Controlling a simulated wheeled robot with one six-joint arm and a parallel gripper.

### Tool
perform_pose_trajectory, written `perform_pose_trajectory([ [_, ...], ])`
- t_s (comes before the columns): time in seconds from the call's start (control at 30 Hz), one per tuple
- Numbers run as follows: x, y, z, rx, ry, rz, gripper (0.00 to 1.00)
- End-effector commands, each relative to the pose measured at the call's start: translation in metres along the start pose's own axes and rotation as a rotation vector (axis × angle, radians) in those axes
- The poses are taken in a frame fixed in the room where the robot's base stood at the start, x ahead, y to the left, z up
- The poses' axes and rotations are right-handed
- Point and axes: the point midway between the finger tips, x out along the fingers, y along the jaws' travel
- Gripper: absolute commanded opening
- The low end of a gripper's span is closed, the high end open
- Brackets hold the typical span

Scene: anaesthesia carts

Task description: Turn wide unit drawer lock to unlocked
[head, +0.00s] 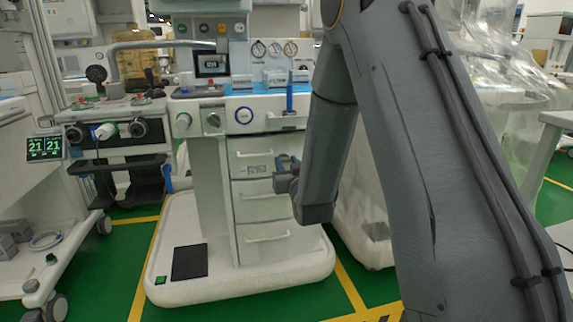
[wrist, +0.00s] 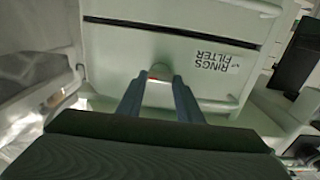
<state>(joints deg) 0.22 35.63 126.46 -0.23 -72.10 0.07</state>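The wide unit is the white anaesthesia machine with a stack of pale drawers (head: 260,208) below its worktop. My gripper (head: 280,178) is at the right side of the upper drawer fronts in the head view, and its fingertips are hard to make out there. In the wrist view my gripper (wrist: 159,82) has its two fingers apart, pointing at a drawer front (wrist: 125,52). A small pale round piece with a red mark, apparently the drawer lock (wrist: 153,76), shows between the fingertips. I cannot tell whether the fingers touch it. The lock is hidden in the head view.
A label reading RINGS FILTER (wrist: 214,59) appears upside down beside the fingers. The machine's white base (head: 240,284) juts out below the drawers. A plastic-covered machine (head: 370,215) stands close on the right. Green floor is free in front.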

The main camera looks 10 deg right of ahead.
Motion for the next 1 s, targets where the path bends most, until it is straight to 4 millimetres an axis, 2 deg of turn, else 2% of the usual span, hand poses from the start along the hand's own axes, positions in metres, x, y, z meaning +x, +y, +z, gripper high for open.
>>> perform_pose_trajectory([
  [0.03,-0.0001,0.0,0.0,0.0,0.0,0.0,0.21],
  [0.1,-0.0001,0.0001,0.0,0.0,0.0,0.0,0.1],
  [0.47,-0.0004,-0.0002,-0.0003,-0.058,-0.001,0.0,0.1],
  [0.67,-0.0007,-0.0006,-0.0009,-0.184,-0.001,0.0,0.1],
  [1.0,-0.0007,-0.0018,-0.0006,-0.498,-0.001,0.0,0.1],
])
